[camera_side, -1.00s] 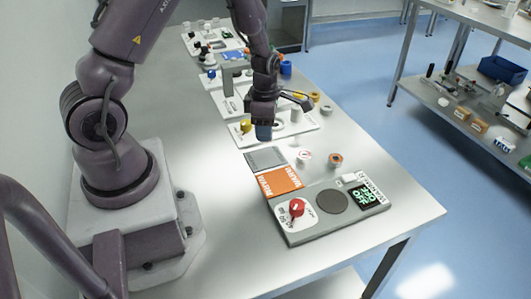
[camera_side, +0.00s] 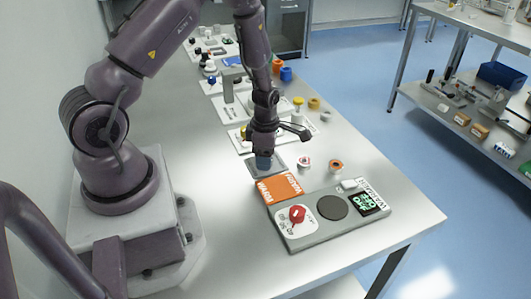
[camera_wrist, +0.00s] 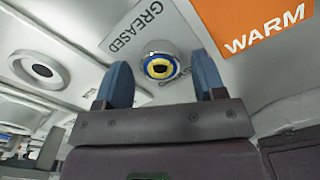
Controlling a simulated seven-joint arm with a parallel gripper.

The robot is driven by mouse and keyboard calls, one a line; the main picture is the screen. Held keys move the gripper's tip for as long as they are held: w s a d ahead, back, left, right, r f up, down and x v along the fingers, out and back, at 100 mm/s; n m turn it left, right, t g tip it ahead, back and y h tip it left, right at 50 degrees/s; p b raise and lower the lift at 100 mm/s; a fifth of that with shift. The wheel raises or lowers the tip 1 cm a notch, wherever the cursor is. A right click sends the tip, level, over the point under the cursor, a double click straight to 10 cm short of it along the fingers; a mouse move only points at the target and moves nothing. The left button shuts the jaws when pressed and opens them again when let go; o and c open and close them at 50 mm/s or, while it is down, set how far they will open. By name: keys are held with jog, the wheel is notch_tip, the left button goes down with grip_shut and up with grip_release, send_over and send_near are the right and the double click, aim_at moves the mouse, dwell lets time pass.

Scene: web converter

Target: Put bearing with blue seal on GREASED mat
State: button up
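The bearing with the blue seal (camera_wrist: 160,66) has a blue ring, a pale yellow inner ring and a dark bore. In the wrist view it lies over the grey GREASED mat (camera_wrist: 126,28), close to the mat's lower edge. My gripper (camera_wrist: 164,72) is open, with its two blue fingers on either side of the bearing and a visible gap on each side. In the side view my gripper (camera_side: 264,166) points down, low over the grey mat (camera_side: 250,168). The bearing is hidden there.
The orange WARM mat (camera_side: 279,187) adjoins the grey mat. A red-and-white bearing (camera_side: 303,162) and an orange bearing (camera_side: 336,166) stand to the right. A panel with a red knob (camera_side: 297,214) and dark disc (camera_side: 333,207) is in front. Fixtures with several small parts lie behind.

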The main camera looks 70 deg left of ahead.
jog(key=s+d+r+m+t, duration=0.1)
jog(key=d+r+m, duration=0.25)
jog(key=r, duration=0.55)
jog(key=s+d+r+m+t, duration=0.1)
jog(key=d+r+m, duration=0.1)
jog(key=r+m, duration=0.45)
jog(key=d+r+m+t, duration=0.1)
jog(key=d+r+m, duration=0.15)
jog(key=r, duration=0.75)
jog(key=s+d+r+m+t, duration=0.1)
jog(key=s+r+m, duration=0.3)
jog(key=m, duration=0.4)
jog(key=s+d+r+m+t, duration=0.1)
jog(key=s+d+r+m, duration=0.3)
jog(key=m, duration=0.5)
jog(key=shift+s+d+r+t, duration=0.15)
jog(key=shift+s+d+t, duration=0.2)
jog(key=shift+s, duration=0.85)
jog(key=shift+m, duration=0.25)
